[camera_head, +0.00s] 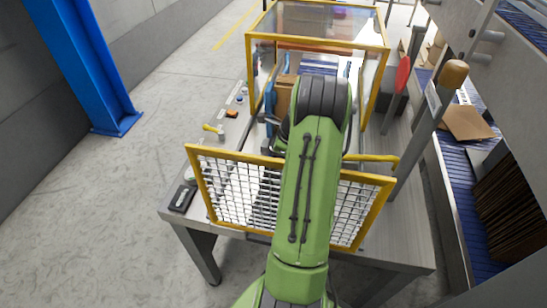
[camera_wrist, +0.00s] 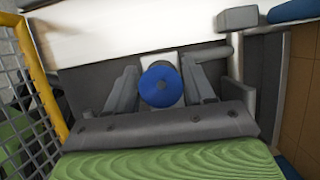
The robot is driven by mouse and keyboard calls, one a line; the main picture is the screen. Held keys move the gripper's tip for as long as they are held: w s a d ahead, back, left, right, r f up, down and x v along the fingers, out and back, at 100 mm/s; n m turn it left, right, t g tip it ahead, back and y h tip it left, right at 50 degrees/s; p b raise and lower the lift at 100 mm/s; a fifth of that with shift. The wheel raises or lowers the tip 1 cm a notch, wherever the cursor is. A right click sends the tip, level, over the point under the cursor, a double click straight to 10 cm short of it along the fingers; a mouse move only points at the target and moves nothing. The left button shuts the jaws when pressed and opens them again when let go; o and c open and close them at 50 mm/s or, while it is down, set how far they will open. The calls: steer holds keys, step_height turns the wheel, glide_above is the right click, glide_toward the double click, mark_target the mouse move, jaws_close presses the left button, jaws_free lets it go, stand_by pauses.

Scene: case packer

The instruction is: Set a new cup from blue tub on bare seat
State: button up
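I cannot make out the blue tub for sure.
A yellow-framed mesh guard (camera_head: 225,185) stands in front, and a clear yellow-framed cover (camera_head: 315,45) behind. Small items, including a yellow-handled tool (camera_head: 212,128) and a dark box (camera_head: 181,198), lie on the bench's left side. A post with a brown knob (camera_head: 453,75) rises at right.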

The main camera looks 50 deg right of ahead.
steer(key=shift+o, duration=1.1)
steer(key=p+v, duration=0.4)
steer(key=v, duration=0.8)
steer(key=shift+r, duration=0.25)
